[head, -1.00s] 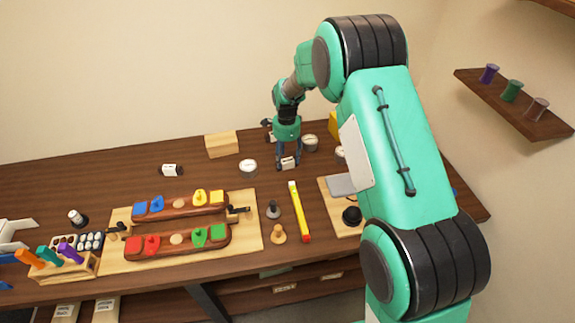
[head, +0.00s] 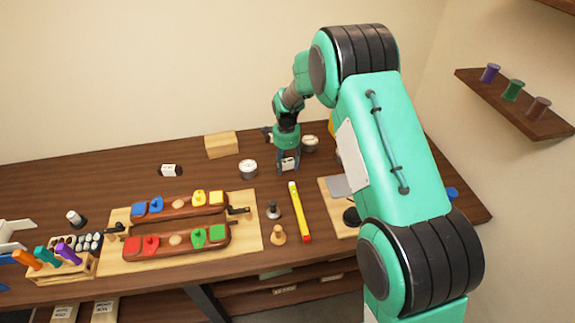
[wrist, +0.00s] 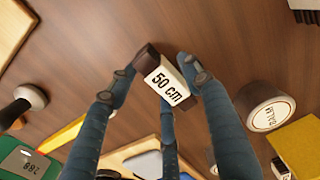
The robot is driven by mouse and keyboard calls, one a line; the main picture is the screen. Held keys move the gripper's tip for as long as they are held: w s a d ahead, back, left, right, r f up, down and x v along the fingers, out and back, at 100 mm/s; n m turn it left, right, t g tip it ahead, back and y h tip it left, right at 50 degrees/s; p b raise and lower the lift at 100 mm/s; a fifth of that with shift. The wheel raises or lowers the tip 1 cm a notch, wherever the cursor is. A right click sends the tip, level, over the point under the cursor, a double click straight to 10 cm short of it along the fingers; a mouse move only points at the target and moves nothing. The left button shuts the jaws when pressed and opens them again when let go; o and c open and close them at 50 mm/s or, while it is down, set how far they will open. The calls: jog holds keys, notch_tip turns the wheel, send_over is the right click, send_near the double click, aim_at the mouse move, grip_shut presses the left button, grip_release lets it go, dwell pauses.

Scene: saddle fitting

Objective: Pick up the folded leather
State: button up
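The folded leather (wrist: 148,58) is a small dark brown piece with a white band marked "50 cm". In the head view the folded leather (head: 288,164) shows mostly as its white label, low at the table near the back. My gripper (wrist: 165,82) is over it, with blue fingers spread on its left and right and a third finger on the near side. In the head view my gripper (head: 288,169) points straight down. The fingertips are very close to the leather; firm contact does not show.
A round balm tin (wrist: 267,108) stands close on the right, with a yellow block (wrist: 300,145) beyond it. A yellow-and-red bar (head: 299,212) lies in front. A wooden block (head: 221,145) stands behind left.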

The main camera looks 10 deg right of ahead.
jog(key=c, duration=1)
jog(key=shift+o, duration=0.2)
jog(key=shift+r, duration=0.15)
jog(key=shift+r, duration=0.5)
jog(key=shift+s+r+p, duration=0.25)
jog(key=shift+r+p, duration=0.05)
jog(key=shift+r, duration=0.3)
jog(key=shift+s+r+p, duration=0.2)
jog(key=shift+r+p, duration=0.05)
jog(key=shift+r, duration=0.35)
jog(key=s, duration=0.5)
jog(key=s+r+p, duration=0.1)
jog(key=s, duration=0.4)
jog(key=s+d, duration=0.1)
jog(key=s, duration=0.4)
jog(key=shift+r+p, duration=0.15)
jog(key=shift+p, duration=0.2)
